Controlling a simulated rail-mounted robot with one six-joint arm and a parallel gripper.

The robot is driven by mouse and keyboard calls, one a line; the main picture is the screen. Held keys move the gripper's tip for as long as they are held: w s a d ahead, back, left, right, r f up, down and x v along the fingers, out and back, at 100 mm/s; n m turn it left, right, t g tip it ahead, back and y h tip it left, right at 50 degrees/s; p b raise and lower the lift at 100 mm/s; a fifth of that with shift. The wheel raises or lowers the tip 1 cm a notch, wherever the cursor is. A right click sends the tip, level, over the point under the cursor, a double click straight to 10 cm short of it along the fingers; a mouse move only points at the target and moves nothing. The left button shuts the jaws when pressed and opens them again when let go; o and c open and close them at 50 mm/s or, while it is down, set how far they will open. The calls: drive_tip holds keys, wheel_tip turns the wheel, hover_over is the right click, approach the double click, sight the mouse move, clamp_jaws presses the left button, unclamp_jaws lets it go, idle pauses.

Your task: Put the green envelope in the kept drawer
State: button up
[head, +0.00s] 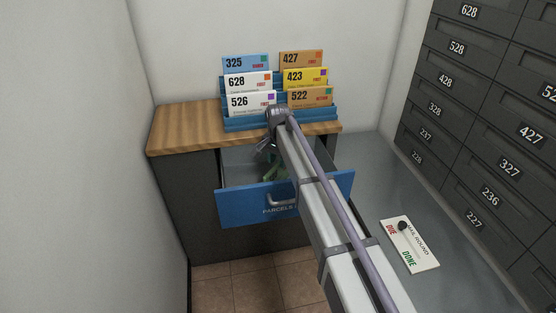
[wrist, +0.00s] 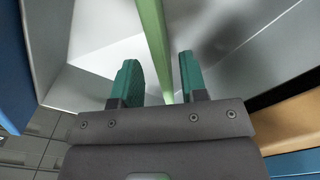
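The drawer (head: 238,207) has a blue front and is pulled out of the dark cabinet. Its label reads "PARCELS", and my arm covers what may follow. The word "kept" is not readable. In the wrist view the green envelope (wrist: 153,35) shows as a thin light-green strip, seen edge-on inside the pale drawer. My gripper (wrist: 160,75) has its two teal fingers spread, one on each side of the strip, with gaps between. In the head view my gripper (head: 270,164) is down in the drawer opening, and the envelope is hard to separate from the fingers.
A blue rack (head: 232,124) with several numbered envelopes stands on the wooden top (head: 183,125) behind the drawer. Numbered mailboxes (head: 490,125) line the right wall. A card (head: 409,244) marked "DUE" and "DONE" lies on the grey surface (head: 365,175). A wall is close at left.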

wheel_tip(320, 180, up, 10)
drive_tip(key=p, duration=0.8)
drive_tip(key=s+d+n, duration=0.3)
drive_tip(key=s+d, duration=0.8)
drive_tip(key=s, duration=0.4)
drive_tip(key=s+d+n, duration=0.2)
drive_tip(key=s+d, duration=0.9)
drive_tip(key=s, duration=0.5)
drive_tip(key=shift+d+n, duration=0.15)
drive_tip(key=shift+n, duration=0.25)
wheel_tip(320, 180, up, 11)
drive_tip(key=p, duration=1.1)
drive_tip(key=shift+f, duration=0.2)
